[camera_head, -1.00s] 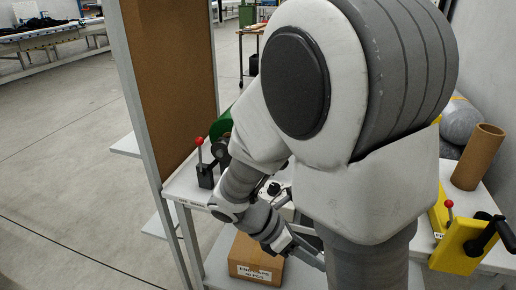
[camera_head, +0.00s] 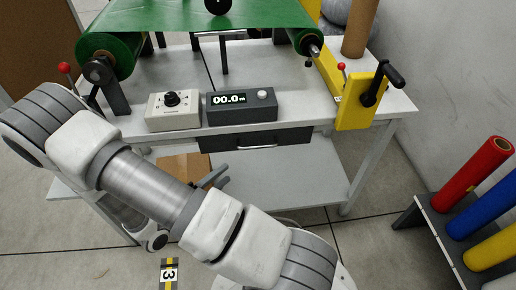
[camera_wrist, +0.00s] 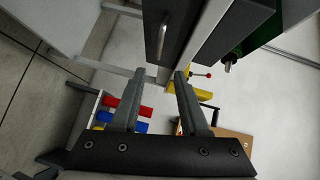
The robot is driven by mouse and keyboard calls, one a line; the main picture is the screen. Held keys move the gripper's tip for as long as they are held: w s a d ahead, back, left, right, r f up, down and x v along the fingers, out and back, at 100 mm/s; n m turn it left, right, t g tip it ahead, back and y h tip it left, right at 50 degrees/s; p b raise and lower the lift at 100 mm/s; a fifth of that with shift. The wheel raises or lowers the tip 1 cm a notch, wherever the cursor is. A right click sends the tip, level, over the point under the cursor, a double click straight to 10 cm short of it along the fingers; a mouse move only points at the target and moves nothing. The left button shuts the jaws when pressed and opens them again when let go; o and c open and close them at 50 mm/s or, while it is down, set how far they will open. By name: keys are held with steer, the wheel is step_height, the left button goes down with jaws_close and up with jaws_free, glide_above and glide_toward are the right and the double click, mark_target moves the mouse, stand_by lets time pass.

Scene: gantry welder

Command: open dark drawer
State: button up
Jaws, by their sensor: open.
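The dark drawer (camera_head: 290,137) hangs under the front edge of the white table, below the display box, and looks shut. Its pale bar handle (camera_head: 258,147) runs along its front. In the wrist view the drawer front (camera_wrist: 176,32) is at the top centre, with the handle (camera_wrist: 162,36) on it just beyond the fingertips. My gripper (camera_wrist: 159,73) is open and empty, its two fingers pointing toward the drawer, apart from the handle. In the head view my gripper (camera_head: 217,179) shows below and left of the drawer, partly hidden by my arm.
A knob box (camera_head: 174,110) and a display box (camera_head: 242,107) stand on the table (camera_head: 143,133). A cardboard box (camera_head: 183,168) sits on the lower shelf. A yellow crank fixture (camera_head: 357,103) is at the right table end. A rack with coloured rolls (camera_head: 472,175) stands at right.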

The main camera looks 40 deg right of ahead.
mark_target(258, 147)
steer(key=b+x, duration=0.3)
steer(key=x, duration=1.3)
steer(key=shift+d, duration=0.25)
steer(key=shift+c, duration=0.2)
jaws_close()
stand_by(0.5)
